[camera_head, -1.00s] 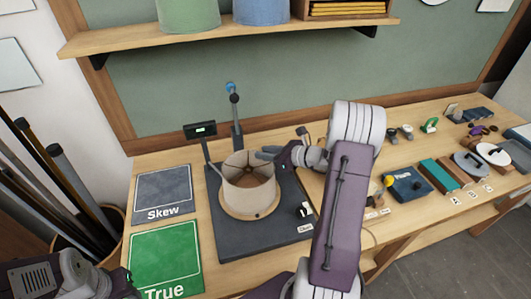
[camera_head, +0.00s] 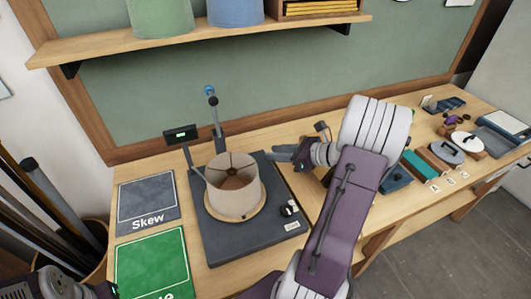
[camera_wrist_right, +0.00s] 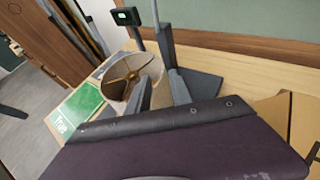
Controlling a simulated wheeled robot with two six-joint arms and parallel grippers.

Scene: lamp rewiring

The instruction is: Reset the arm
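My right gripper (camera_head: 278,153) is just right of the beige lampshade (camera_head: 234,186) in the head view, pointing left, apart from it and empty. In the right wrist view its two grey fingers (camera_wrist_right: 162,93) stand apart with a gap between them, and the lampshade (camera_wrist_right: 128,80) shows beyond them. The shade stands upright on a round wooden base on the dark fixture plate (camera_head: 270,222). My left arm shows only at the bottom left corner; its fingers are out of frame.
A post with a black knob (camera_head: 213,101) and a small display (camera_head: 181,134) stand behind the shade. The grey Skew mat (camera_head: 148,200) and green mat (camera_head: 152,262) lie left. Parts and tools (camera_head: 445,152) line the right bench. A shelf (camera_head: 200,38) hangs above.

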